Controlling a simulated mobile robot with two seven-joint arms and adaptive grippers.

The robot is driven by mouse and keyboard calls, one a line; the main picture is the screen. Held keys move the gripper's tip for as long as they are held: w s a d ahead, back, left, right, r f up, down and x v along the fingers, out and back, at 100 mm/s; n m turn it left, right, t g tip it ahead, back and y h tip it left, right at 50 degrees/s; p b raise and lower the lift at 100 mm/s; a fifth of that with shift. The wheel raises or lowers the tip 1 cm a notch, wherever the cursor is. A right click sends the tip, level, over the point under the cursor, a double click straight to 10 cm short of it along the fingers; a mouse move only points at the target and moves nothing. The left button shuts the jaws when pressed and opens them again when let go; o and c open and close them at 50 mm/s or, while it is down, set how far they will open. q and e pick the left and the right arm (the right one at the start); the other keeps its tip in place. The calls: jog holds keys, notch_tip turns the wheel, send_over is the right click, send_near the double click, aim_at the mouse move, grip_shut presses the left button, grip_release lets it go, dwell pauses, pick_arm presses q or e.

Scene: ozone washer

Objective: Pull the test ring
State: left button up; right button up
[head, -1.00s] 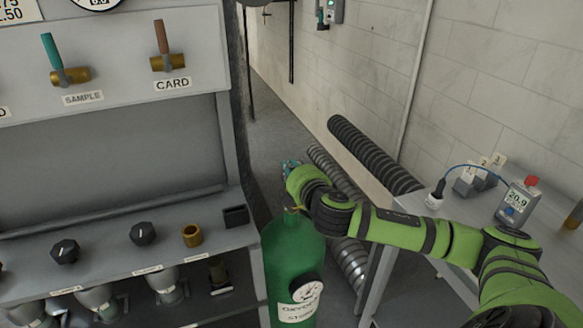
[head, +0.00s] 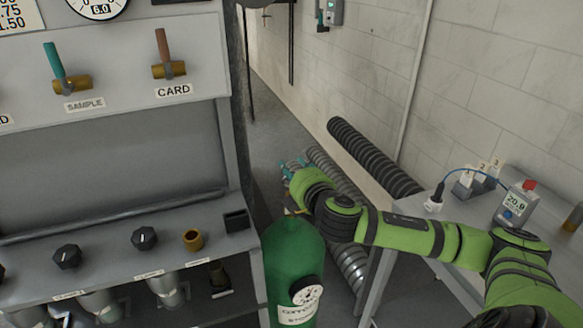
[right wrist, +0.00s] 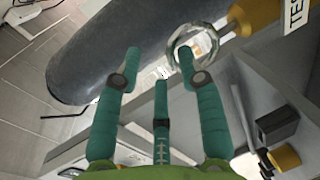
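The test ring is a pale, shiny ring (right wrist: 180,38) hanging from a brass fitting (right wrist: 256,14) in the right wrist view. A partly cut-off label (right wrist: 298,10) reading "TES" is beside the fitting. My right gripper (right wrist: 158,68) has three teal fingers, spread apart with nothing gripped between them. Its right fingertip overlaps the ring's lower edge; I cannot tell whether it touches or passes through. In the head view my right gripper (head: 289,168) is beyond the green cylinder, right of the panel, and the ring cannot be made out. My left gripper is out of view.
The grey panel (head: 110,160) with valves and knobs is at left. Ribbed hoses (head: 372,157) lie along the wall. A table (head: 405,245) with a meter (head: 516,205) is at right.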

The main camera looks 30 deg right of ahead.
jog(key=v, duration=0.5)
jog(key=shift+s+a+r, duration=0.1)
jog(key=shift+s+r, duration=0.1)
jog(key=shift+s, duration=0.15)
